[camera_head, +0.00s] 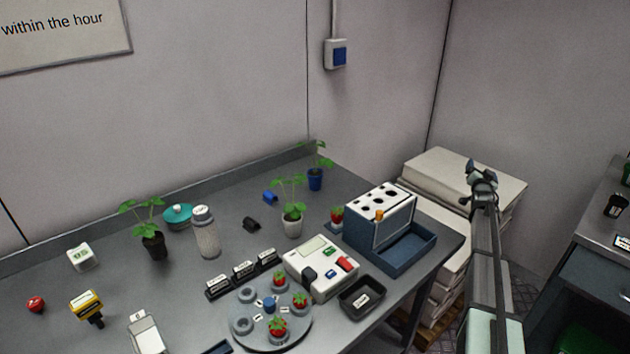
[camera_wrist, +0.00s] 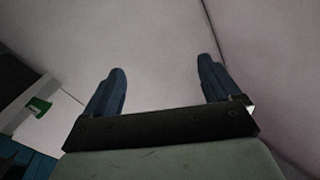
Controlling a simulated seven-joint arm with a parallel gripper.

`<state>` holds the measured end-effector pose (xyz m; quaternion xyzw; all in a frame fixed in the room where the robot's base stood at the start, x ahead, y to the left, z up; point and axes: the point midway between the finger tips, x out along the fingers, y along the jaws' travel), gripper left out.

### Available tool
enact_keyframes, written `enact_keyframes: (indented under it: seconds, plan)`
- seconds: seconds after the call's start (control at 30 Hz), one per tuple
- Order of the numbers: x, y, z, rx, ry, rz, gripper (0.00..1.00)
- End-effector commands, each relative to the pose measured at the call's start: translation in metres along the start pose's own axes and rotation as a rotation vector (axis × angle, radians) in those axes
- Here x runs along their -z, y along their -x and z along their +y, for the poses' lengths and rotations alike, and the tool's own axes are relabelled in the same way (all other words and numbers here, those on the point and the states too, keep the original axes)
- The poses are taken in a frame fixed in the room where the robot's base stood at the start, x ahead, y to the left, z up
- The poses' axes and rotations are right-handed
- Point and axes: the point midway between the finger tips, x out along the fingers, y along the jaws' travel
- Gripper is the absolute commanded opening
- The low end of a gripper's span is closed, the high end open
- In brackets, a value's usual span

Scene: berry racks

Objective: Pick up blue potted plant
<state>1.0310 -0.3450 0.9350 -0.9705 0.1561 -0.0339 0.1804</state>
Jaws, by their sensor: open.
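The blue potted plant (camera_head: 316,178) stands upright at the back of the grey table, near the wall, with green leaves above a blue pot. A white potted plant (camera_head: 292,220) stands in front of it and to the left, and a black potted plant (camera_head: 154,240) stands farther left. My gripper (camera_head: 478,170) is raised to the right of the table, in front of the stacked white sacks, well apart from the blue pot. In the wrist view my gripper (camera_wrist: 162,88) is open, with nothing between its two fingers.
A blue and white rack box (camera_head: 382,222) with a tray stands between my arm and the plants. A white device (camera_head: 320,266), a black bin (camera_head: 361,297) and a round grey holder (camera_head: 270,325) with strawberries fill the front. Stacked sacks (camera_head: 464,178) stand right of the table.

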Motion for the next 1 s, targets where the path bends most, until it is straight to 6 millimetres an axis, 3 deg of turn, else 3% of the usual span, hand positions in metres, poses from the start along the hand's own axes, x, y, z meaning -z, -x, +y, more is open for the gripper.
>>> enact_keyframes:
  seconds: [0.17, 0.37, 0.47, 0.77, 1.0]
  plan:
    - [0.004, -0.022, -0.061, -0.002, 0.148, -0.096, 0.9]
    - [-0.022, -0.027, -0.133, 0.003, 0.355, -0.294, 0.9]
    - [-0.038, -0.022, -0.178, 0.031, 0.483, -0.422, 0.9]
    - [-0.077, 0.026, -0.311, 0.224, 0.875, -0.792, 0.9]
    - [-0.089, 0.102, -0.423, 0.526, 1.203, -1.078, 0.9]
